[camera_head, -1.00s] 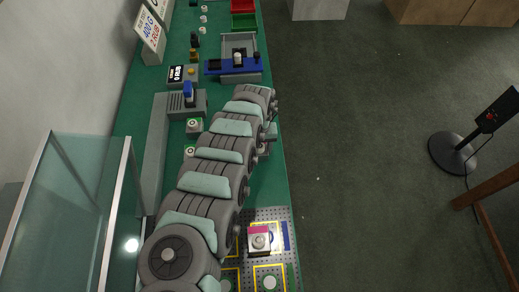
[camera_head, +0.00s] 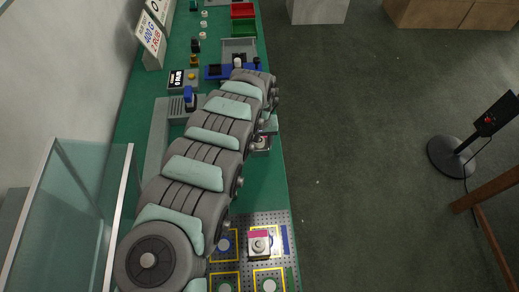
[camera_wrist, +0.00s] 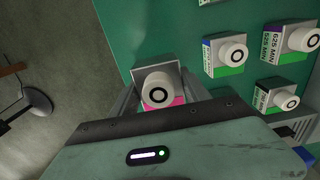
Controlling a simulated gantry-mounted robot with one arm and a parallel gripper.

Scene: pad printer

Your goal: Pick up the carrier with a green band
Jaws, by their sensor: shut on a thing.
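A pale carrier with a round white knob and a pink band (camera_wrist: 160,88) sits between the fingers of my gripper (camera_wrist: 158,93) in the wrist view. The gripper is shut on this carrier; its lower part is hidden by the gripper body. Several other carriers stand to the right in the wrist view. One with a green band (camera_wrist: 226,55) is nearest, another green-banded one (camera_wrist: 291,40) is at the far right, and a third with green (camera_wrist: 275,96) is lower. In the head view, a carrier (camera_head: 261,144) shows beside my arm, which hides most of the gripper.
A perforated plate (camera_head: 279,218) with yellow outlines holds another pink-banded carrier (camera_head: 259,243). A grey-and-blue fixture (camera_head: 216,72) and red (camera_head: 243,10) and green (camera_head: 244,28) bins stand farther back. A glass screen (camera_head: 70,210) is at left. Open floor lies right of the bench.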

